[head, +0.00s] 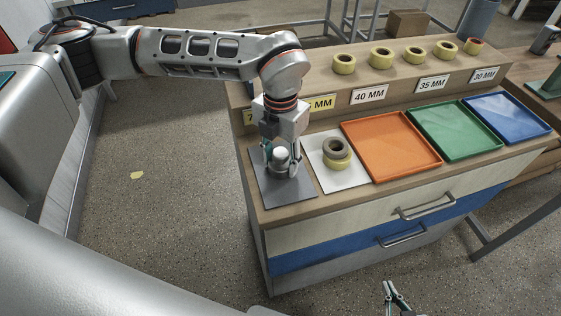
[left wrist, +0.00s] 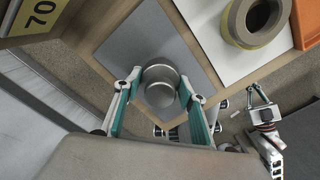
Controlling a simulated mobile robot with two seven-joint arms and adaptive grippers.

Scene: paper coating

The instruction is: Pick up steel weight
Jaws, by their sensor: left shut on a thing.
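The steel weight (head: 281,157) is a shiny, rounded metal piece over the grey mat at the left end of the bench. My left gripper (head: 281,168) points down and is shut on the weight, with a finger on each side. In the left wrist view the weight (left wrist: 160,88) sits between the teal fingers (left wrist: 160,98), over the grey mat (left wrist: 190,45). I cannot tell whether it touches the mat. My right gripper (head: 396,297) is open and empty, low in front of the bench; it also shows in the left wrist view (left wrist: 262,100).
A white sheet (head: 325,180) with stacked tape rings (head: 336,152) lies right of the mat. Orange (head: 390,145), green (head: 455,130) and blue (head: 507,116) trays follow. Several yellow rolls stand on the raised shelf (head: 340,92) behind, above size labels. The bench's front edge is close.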

